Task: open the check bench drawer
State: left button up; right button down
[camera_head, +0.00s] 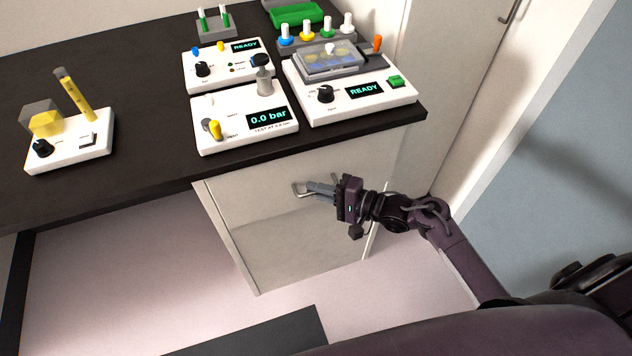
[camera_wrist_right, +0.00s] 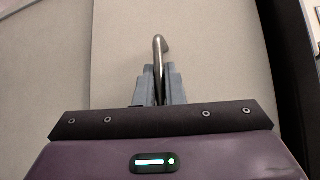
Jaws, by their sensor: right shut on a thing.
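The check bench drawer is a pale front (camera_head: 265,185) under the dark bench top, and it also fills the background of the right wrist view (camera_wrist_right: 215,50). A metal bar handle (camera_head: 299,190) stands out from it. My right gripper (camera_head: 318,189) is shut on this handle. In the right wrist view the handle (camera_wrist_right: 159,45) runs between the two grey fingers (camera_wrist_right: 160,88). From the head view I cannot tell whether the drawer front stands out from the cabinet. My left gripper is not in view.
The dark bench top (camera_head: 130,80) overhangs the drawer. On it stand a pressure box (camera_head: 240,120) reading 0.0 bar, two units reading READY, and a yellow-tube device (camera_head: 70,150). The floor (camera_head: 140,280) left of the cabinet is clear. A door stands at the right.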

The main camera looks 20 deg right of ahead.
jog(key=s+p, duration=1.3)
jog(key=s, duration=1.4)
jog(key=shift+s+d, duration=0.35)
jog(key=shift+d, duration=0.05)
jog(key=c, duration=1.5)
grip_release()
jog(key=shift+b+v, duration=0.55)
jog(key=shift+v, duration=3.35)
